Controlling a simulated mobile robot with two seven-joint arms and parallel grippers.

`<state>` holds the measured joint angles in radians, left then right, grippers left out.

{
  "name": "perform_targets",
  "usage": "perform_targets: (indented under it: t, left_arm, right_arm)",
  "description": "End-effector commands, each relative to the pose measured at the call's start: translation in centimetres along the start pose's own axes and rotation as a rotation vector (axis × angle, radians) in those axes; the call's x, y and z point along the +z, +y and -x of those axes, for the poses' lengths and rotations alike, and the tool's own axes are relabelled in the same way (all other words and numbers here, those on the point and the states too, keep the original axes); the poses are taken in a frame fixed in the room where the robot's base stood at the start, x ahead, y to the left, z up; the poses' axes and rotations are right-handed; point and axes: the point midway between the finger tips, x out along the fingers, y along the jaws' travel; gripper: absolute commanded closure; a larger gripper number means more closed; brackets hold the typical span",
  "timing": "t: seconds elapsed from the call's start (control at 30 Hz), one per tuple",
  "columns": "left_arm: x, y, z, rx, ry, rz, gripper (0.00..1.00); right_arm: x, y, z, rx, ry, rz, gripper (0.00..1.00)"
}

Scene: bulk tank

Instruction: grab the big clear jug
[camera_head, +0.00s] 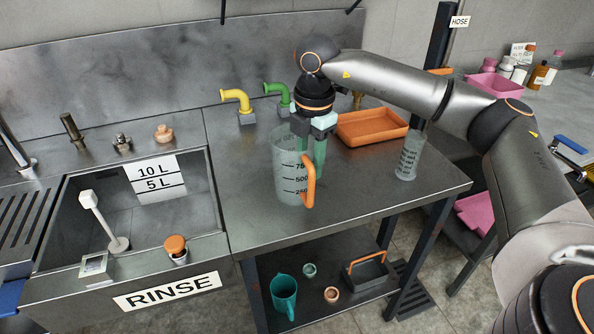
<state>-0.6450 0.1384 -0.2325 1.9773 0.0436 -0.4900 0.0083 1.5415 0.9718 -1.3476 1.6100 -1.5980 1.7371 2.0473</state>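The big clear jug (287,181) stands upright on the steel counter, with black volume marks on its side and an orange handle (309,182) toward the front right. My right gripper (313,158) points down at the jug's right rim, just above and behind the handle. Its greenish fingers look apart, and one overlaps the jug's wall in the picture. I cannot tell whether they touch the jug. My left gripper is not in view.
A smaller clear measuring beaker (409,158) stands to the right, with an orange tray (371,127) behind it. Yellow (237,98) and green (279,91) pipes rise behind the jug. A sink marked RINSE (150,222) lies left. The counter's front is clear.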

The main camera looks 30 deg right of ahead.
Motion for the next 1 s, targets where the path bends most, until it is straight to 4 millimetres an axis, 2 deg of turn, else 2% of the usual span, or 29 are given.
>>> perform_targets:
  t: [0.1, 0.23, 0.57, 0.9, 1.0]
  left_arm:
    - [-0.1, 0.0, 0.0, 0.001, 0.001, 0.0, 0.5]
    - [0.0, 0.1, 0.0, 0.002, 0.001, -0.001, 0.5]
    - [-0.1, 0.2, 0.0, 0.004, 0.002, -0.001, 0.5]
    - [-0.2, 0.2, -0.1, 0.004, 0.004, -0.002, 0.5]
    - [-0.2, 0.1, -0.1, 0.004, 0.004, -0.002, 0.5]
  right_arm:
    - [-0.1, -0.3, -2.0, -0.004, 0.0, 0.001, 0.61]
    - [-0.2, -0.3, -3.6, -0.003, 0.001, 0.0, 0.61]
    - [-0.2, -0.3, -4.3, -0.001, 0.001, 0.0, 0.63]
    - [-0.2, -0.2, -4.2, -0.001, 0.001, 0.0, 1.0]
    - [-0.2, -0.2, -4.2, -0.001, 0.001, 0.0, 1.0]
